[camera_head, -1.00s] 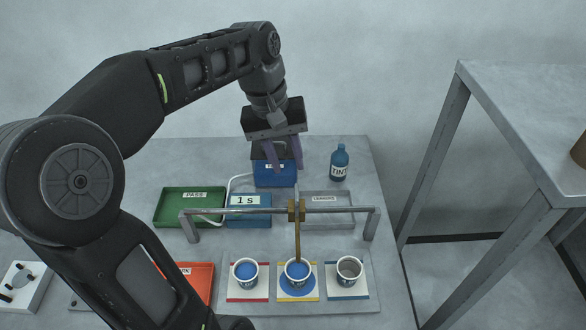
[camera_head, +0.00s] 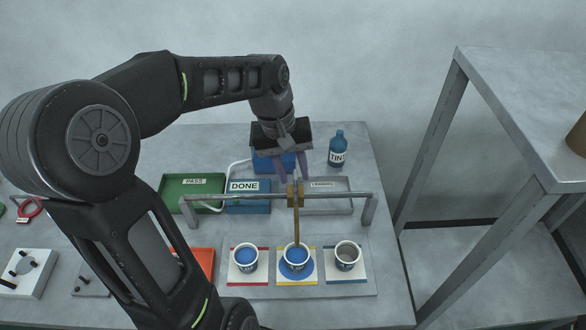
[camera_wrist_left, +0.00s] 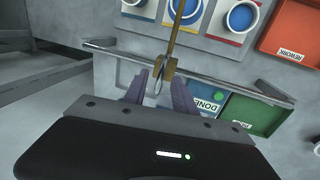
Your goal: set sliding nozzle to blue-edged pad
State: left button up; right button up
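The sliding nozzle has a brass block (camera_head: 295,196) on a grey rail (camera_head: 240,199). Its tube reaches down to the middle cup (camera_head: 296,256), which holds blue liquid and stands on the yellow-edged pad (camera_head: 312,278). Blue liquid lies on that pad around the cup. The blue-edged pad (camera_head: 347,278), at right, bears a cup (camera_head: 347,255) with no blue liquid visible. My left gripper (camera_head: 291,174) is open behind the rail, close to the block. In the left wrist view the block (camera_wrist_left: 167,68) appears just ahead of the parted fingertips. My right gripper is out of view.
A red-edged pad (camera_head: 239,278) at left bears a cup of blue liquid (camera_head: 245,257). Behind the rail are a green PASS tray (camera_head: 180,202), a blue box with a DONE sign (camera_head: 248,197) and a grey tray (camera_head: 335,200). A TINT bottle (camera_head: 337,150) stands behind.

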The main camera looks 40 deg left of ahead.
pick_arm(q)
grip_shut()
dwell(0.3)
dwell(1.2)
